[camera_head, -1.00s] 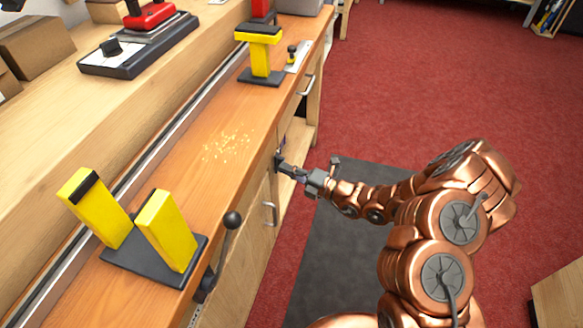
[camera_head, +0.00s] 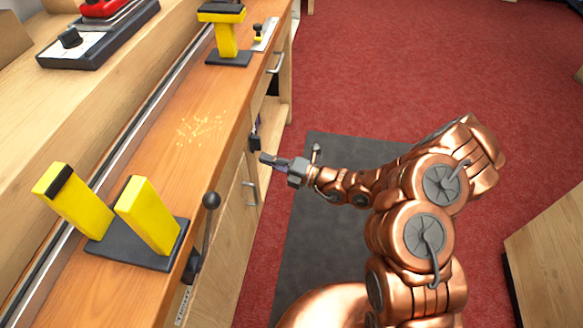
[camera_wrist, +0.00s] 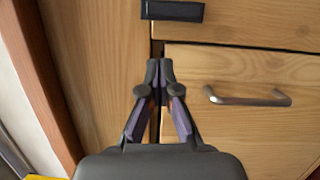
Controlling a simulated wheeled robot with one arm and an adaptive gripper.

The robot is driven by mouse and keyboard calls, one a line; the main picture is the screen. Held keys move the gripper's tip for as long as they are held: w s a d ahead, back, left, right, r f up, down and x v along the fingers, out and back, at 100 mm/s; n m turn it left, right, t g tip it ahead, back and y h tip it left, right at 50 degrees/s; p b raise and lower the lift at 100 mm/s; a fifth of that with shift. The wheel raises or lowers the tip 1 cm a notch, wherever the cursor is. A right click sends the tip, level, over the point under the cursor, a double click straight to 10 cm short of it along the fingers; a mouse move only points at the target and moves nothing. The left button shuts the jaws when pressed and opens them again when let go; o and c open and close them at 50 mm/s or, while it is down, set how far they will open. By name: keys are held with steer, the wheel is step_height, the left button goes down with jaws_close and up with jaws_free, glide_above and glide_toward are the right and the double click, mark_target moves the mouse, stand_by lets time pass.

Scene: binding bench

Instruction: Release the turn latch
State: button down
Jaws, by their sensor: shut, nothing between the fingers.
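The turn latch is a small dark bar (camera_head: 255,142) on the front of the wooden bench, below the top's edge. In the wrist view the dark bar (camera_wrist: 173,11) lies at the top, crossing the line of the seam beside the door (camera_wrist: 230,130). My gripper (camera_head: 265,159) is shut and empty, in front of the bench face and nearer me than the latch. In the wrist view the closed fingertips (camera_wrist: 158,72) point at the seam below the bar, apart from it. I cannot tell the exact gap to the wood.
A metal handle (camera_wrist: 247,97) is on the door beside the fingers. A black-knobbed lever (camera_head: 211,200) sticks out from the bench front at the near side. Yellow posts on a dark base (camera_head: 135,240) stand on the bench top.

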steer(key=p+v, duration=0.1)
steer(key=v, duration=0.6)
steer(key=shift+s+d, duration=0.25)
steer(key=shift+s, duration=0.15)
steer(key=shift+r, duration=0.1)
stand_by(0.3)
